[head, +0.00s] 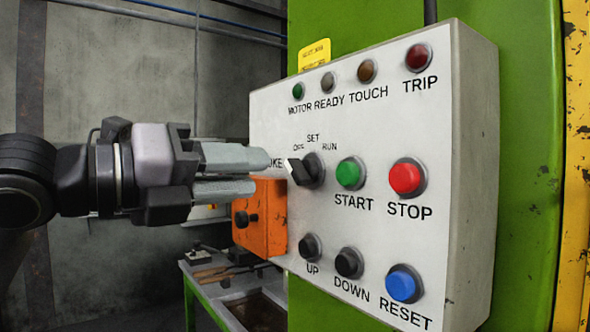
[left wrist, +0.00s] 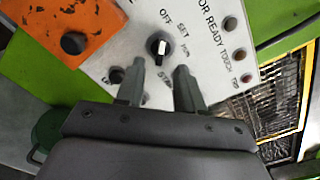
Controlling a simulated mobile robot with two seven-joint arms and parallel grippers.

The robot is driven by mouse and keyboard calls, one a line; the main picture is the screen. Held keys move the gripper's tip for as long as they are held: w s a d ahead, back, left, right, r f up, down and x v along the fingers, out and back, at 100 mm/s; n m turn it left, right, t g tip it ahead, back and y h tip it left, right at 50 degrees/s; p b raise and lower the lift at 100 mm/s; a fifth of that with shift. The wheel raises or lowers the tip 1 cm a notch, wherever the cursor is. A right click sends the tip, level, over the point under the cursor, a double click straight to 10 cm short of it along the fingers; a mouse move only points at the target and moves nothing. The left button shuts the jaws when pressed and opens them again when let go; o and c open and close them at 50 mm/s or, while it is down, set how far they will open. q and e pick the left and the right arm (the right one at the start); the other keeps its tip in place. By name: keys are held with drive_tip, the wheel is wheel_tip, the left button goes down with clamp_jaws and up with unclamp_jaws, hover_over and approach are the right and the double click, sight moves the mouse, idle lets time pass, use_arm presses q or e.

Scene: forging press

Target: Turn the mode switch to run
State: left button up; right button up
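The mode switch (head: 306,171) is a black knob with a white mark on the white control panel (head: 380,128). Its labels OFF, SET and RUN run in an arc above it. In the left wrist view the switch (left wrist: 158,46) has its white mark pointing roughly toward OFF. My left gripper (head: 264,173) points at the panel from the left, just short of the knob. In the left wrist view the two fingers (left wrist: 160,68) are apart, and the knob shows beyond the gap between their tips. Nothing is held. My right gripper is not in view.
A green START button (head: 349,173) and red STOP button (head: 405,178) sit right of the switch. UP (head: 309,246), DOWN (head: 348,262) and blue RESET (head: 403,283) buttons are below. An orange box (head: 262,218) is close under my left gripper.

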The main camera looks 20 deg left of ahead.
sight(292, 173)
use_arm(q)
drive_tip(key=p+x, duration=0.2)
drive_tip(key=x, duration=0.3)
drive_tip(key=shift+s+d+r, duration=0.1)
drive_tip(key=shift+r, duration=0.05)
drive_tip(key=shift+x, duration=0.8)
drive_tip(key=c, duration=0.7)
